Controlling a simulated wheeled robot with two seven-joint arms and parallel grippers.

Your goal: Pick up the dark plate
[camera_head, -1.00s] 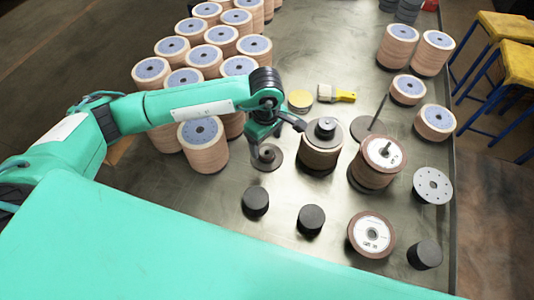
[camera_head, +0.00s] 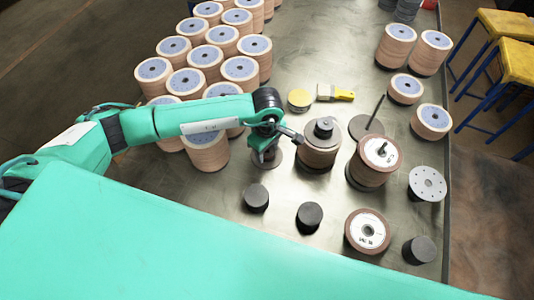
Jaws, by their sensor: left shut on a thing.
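The dark plate (camera_head: 272,162) is a thin round disc lying on the metal table, left of a stack of flap discs with a dark cap. My left gripper (camera_head: 264,154) points down over the plate's middle and is shut on it. The fingers and wrist hide much of the plate, including its centre. I cannot tell whether the plate is clear of the table. My right gripper is not in view.
A capped disc stack (camera_head: 318,152) stands close to the right of my left gripper. Many disc stacks (camera_head: 206,148) crowd the left and back. Black cylinders (camera_head: 256,197) stand in front. A yellow-handled brush (camera_head: 335,93) and a spindle on a dark base (camera_head: 364,128) lie beyond.

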